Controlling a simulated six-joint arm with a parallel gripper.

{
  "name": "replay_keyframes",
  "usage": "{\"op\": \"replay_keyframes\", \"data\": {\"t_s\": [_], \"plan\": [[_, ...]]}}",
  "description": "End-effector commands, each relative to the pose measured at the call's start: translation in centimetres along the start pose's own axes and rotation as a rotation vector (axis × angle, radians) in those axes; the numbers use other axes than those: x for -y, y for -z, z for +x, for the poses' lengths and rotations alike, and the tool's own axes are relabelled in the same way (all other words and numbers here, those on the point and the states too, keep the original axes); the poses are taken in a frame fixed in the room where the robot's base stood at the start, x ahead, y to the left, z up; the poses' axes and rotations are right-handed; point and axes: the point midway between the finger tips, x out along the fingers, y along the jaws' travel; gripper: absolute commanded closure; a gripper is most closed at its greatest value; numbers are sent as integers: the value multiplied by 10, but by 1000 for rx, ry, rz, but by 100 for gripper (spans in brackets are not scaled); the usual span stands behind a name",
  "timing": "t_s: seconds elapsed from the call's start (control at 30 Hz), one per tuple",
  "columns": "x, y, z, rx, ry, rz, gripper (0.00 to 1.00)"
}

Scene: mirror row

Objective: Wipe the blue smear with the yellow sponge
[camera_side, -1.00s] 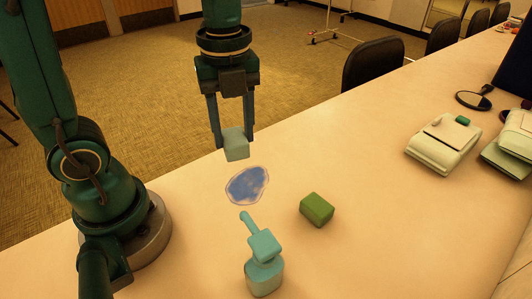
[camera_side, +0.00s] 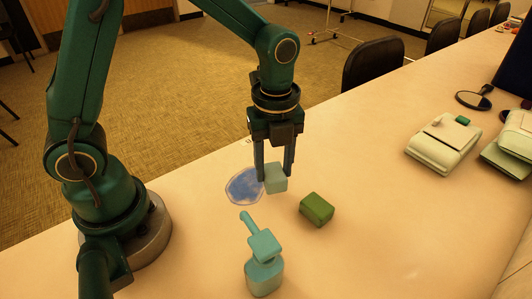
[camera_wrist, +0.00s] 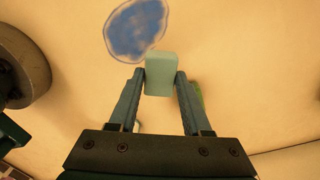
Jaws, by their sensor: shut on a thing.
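My gripper (camera_side: 275,174) is shut on a pale blue-green block (camera_side: 279,182), which also shows between the fingers in the wrist view (camera_wrist: 160,75). No block here looks yellow. The blue smear (camera_side: 243,187) is a roundish patch on the table, just left of the held block; it shows at the top of the wrist view (camera_wrist: 137,28). The block's upper left corner overlaps the smear's edge in the wrist view. I cannot tell whether the block touches the table.
A green block (camera_side: 317,209) lies right of my gripper, mostly hidden behind a finger in the wrist view. A teal spray bottle (camera_side: 264,270) stands at the front. A pale device (camera_side: 443,145) and a round black-rimmed mirror (camera_side: 474,100) are far right. The table between is clear.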

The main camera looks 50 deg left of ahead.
Motion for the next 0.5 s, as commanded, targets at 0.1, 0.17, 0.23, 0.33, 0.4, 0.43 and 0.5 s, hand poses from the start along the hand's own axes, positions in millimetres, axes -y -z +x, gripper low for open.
{"op": "replay_keyframes", "data": {"t_s": [0.1, 0.17, 0.23, 0.33, 0.4, 0.43, 0.5], "plan": [[-1, 0, 12, -1, -3, 0, 96], [-1, 0, 17, -1, -3, 0, 96], [-1, 0, 24, -1, -4, 0, 96], [-1, 0, 38, -2, -7, 0, 96], [-3, -7, 35, 0, 1, -4, 100], [-4, -10, 36, 0, 0, -5, 100], [-6, -16, 38, 0, -2, -4, 100]]}}
